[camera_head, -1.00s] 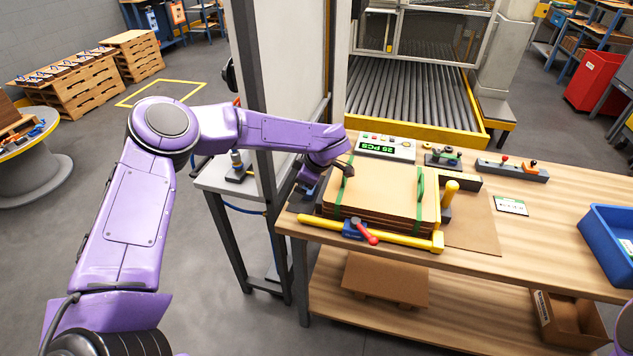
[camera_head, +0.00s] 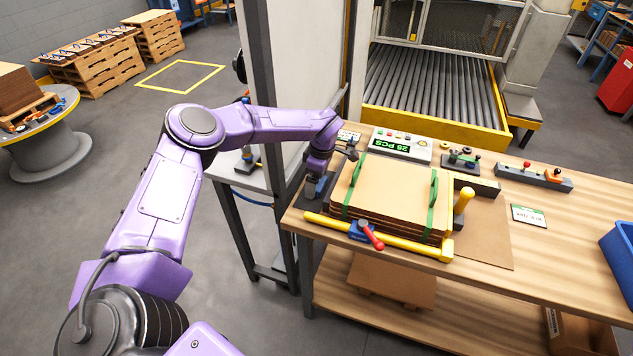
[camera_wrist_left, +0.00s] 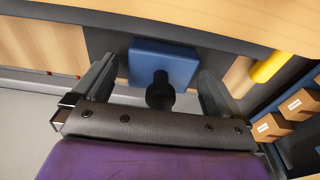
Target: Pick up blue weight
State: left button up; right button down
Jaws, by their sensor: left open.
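The blue weight (camera_wrist_left: 150,58) is a blue block with a black knob. In the left wrist view it lies just beyond and between the two fingers of my left gripper (camera_wrist_left: 158,82), with the knob between them. In the head view the weight (camera_head: 316,188) shows in part at the left end of the workbench, beside the cardboard stack. My left gripper (camera_head: 318,176) is open and points down over it; its fingers are mostly hidden there. I cannot tell whether the fingers touch the knob. My right gripper is out of view.
The strapped cardboard stack (camera_head: 393,190) lies right of the weight, with a yellow bar (camera_head: 405,244) and a red-handled clamp (camera_head: 372,237) in front. A counter display (camera_head: 398,146) stands behind. A grey post and panel (camera_head: 262,90) rise close behind my left arm.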

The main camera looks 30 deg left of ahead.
pick_arm(q)
jog(key=c, duration=1.7)
jog(key=shift+r, duration=0.1)
jog(key=shift+c, duration=0.2)
